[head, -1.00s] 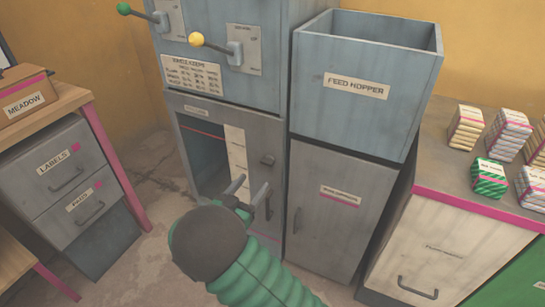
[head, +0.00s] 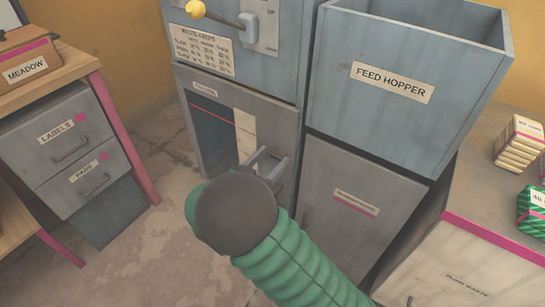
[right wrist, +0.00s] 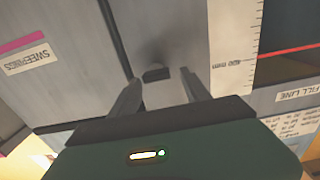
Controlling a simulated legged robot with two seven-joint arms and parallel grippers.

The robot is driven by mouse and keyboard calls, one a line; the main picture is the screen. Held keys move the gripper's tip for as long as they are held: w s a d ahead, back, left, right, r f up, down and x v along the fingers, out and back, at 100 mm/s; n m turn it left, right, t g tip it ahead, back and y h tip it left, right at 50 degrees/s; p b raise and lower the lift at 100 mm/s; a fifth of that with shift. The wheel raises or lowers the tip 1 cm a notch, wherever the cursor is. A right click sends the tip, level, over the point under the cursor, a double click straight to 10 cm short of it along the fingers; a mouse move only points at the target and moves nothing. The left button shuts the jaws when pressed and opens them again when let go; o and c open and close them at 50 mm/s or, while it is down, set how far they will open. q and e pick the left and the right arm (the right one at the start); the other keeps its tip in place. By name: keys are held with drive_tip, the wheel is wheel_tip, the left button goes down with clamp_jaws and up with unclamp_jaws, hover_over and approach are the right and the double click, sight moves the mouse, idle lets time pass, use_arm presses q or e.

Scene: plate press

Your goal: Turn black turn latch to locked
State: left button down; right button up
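My right gripper (head: 271,157) is open at the front of the grey panel (head: 277,122), on the panel's right side. In the right wrist view, a small black latch (right wrist: 156,73) sits on the grey metal face, between the two open fingertips of the gripper (right wrist: 162,82) and beyond them. A gap shows between each finger and the latch. A soft dark shadow lies around it. In the head view the gripper and arm hide the latch. My left gripper is not in view.
A dark opening (head: 212,138) and a white scale strip (head: 245,137) are left of the gripper. The feed hopper (head: 392,105) juts out at the upper right, above a grey cabinet door (head: 365,185). A drawer unit (head: 68,140) stands left, with open floor between.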

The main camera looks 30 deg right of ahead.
drive_tip(key=shift+d+f, duration=0.15)
drive_tip(key=shift+d, duration=0.55)
drive_tip(key=c, duration=0.7)
drive_tip(key=shift+a, duration=0.1)
clamp_jaws()
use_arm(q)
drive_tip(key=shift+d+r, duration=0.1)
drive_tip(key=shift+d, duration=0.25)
use_arm(e)
drive_tip(key=shift+a, duration=0.15)
